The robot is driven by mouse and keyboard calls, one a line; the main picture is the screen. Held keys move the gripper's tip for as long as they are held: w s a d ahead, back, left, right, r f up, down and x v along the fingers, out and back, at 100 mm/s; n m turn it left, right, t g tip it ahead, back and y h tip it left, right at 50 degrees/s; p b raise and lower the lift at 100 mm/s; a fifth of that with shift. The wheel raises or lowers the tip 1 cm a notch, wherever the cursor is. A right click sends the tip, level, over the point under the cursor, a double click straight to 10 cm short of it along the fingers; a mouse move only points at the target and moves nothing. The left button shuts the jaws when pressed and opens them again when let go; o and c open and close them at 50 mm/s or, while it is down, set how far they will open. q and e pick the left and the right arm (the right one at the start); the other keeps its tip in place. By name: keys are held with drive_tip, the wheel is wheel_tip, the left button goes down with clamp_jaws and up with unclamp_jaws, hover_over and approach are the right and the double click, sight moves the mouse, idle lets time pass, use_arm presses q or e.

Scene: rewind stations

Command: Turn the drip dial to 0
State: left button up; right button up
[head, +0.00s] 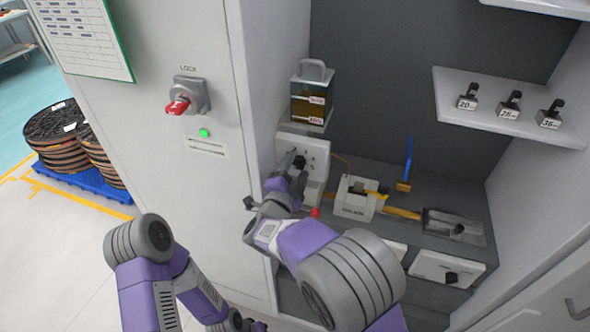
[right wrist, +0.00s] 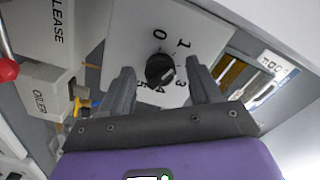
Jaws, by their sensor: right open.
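The drip dial (right wrist: 160,70) is a round black knob on a white plate with printed numbers around it, 0 at the upper left and 1 at the upper right. I cannot tell surely which number its pointer marks. In the head view the dial (head: 299,162) sits on a white box below a tank of amber liquid (head: 310,105). My right gripper (right wrist: 160,82) is open, with one finger on each side of the dial; contact with the knob is not clear. The right gripper also shows in the head view (head: 290,182).
A red ball-ended lever (head: 315,212) and a white oiler block (head: 355,198) stand close to the right gripper. A blue-handled brush (head: 406,165) stands farther right. A shelf (head: 505,115) with small labelled blocks is at the right. A red lock switch (head: 182,102) is on the left cabinet.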

drive_tip(key=shift+c, duration=0.4)
drive_tip(key=c, duration=1)
drive_tip(key=shift+o, duration=0.2)
drive_tip(key=n+p, duration=0.4)
drive_tip(key=n, duration=0.1)
drive_tip(key=shift+r, duration=0.1)
drive_tip(key=shift+d+n+p, duration=0.1)
drive_tip(key=shift+n+p, duration=1.25)
drive_tip(key=shift+n, duration=0.55)
drive_tip(key=shift+f, duration=0.2)
drive_tip(key=o, duration=1)
